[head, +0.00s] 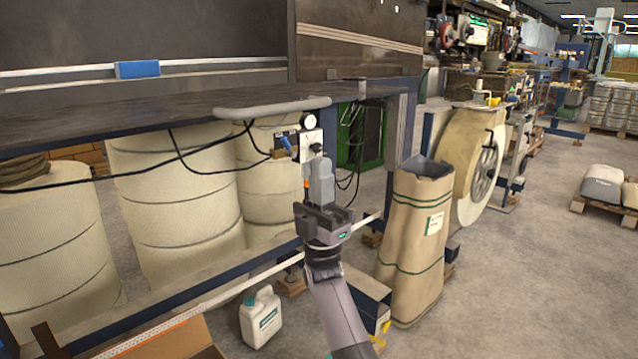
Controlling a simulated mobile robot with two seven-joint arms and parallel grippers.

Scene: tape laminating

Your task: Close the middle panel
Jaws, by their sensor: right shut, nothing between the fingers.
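Two dark panels stand above the long machine bench: a wide left panel (140,30) and a narrower right panel (358,62) with a pale strip across it. A vertical edge divides them. I cannot tell which one is the middle panel. A silver rail with a blue block (138,69) runs along the lower part of the left panel. My right gripper (320,165) is shut and empty, pointing up, in front of a small control box with a gauge below the bench. It appears apart from both panels. My left gripper is out of view.
A grey rounded bar (272,108) juts from the bench edge (100,125). Large pale rolls (175,200) stand underneath, with hanging black cables. A brown paper sack (412,240) and a white jug (261,318) stand on the floor. Open floor (530,270) lies to the right.

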